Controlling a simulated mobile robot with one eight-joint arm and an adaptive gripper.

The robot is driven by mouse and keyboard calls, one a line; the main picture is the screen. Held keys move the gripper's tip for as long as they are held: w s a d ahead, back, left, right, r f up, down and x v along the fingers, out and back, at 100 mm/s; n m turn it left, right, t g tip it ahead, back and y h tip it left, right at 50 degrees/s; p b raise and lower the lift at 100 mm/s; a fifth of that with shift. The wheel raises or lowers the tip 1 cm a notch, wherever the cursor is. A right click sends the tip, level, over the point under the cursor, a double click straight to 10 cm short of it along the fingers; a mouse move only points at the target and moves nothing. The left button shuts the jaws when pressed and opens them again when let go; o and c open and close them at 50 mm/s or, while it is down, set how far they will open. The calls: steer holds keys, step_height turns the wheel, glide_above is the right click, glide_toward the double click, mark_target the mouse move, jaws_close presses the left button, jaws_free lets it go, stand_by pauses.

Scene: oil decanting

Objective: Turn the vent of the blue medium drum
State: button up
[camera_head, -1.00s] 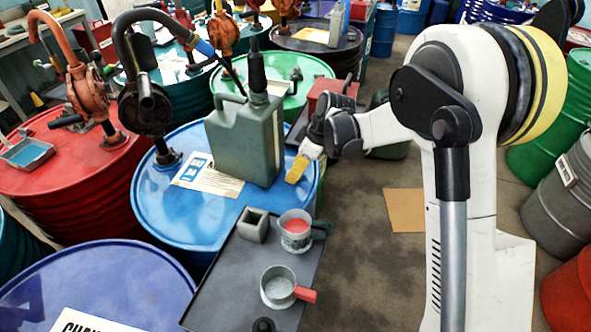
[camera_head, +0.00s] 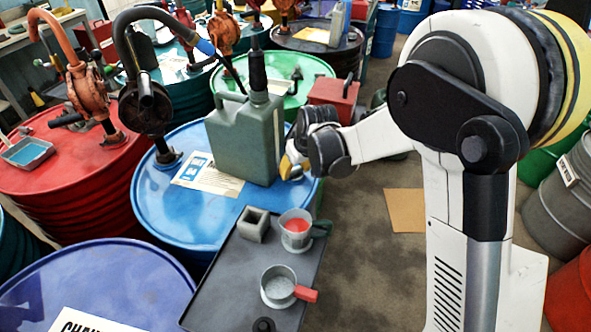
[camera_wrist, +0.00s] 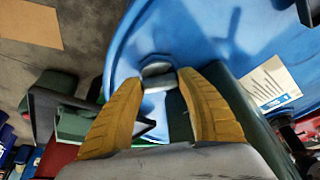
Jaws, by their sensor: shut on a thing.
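The blue drum (camera_head: 160,215) stands in the middle of the head view, with a green-grey jerrycan (camera_head: 240,140) and a pump on its lid. In the wrist view its blue lid (camera_wrist: 200,30) fills the top. The vent (camera_wrist: 157,70) is a small grey cap near the lid's rim, between my fingertips. My gripper (camera_wrist: 162,78) has yellow fingers, shut on the vent from both sides. In the head view my gripper (camera_head: 290,169) is at the lid's right edge, beside the jerrycan; the vent is hidden there.
A dark tray (camera_head: 225,275) in front holds a red-filled cup (camera_head: 295,228), a grey cup (camera_head: 278,284) and a small square block (camera_head: 253,224). A red box (camera_head: 333,97) stands behind my gripper. A red drum (camera_head: 70,180) is at left.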

stand_by(0.4)
steer(key=o, duration=1.2)
steer(key=shift+c, duration=0.2)
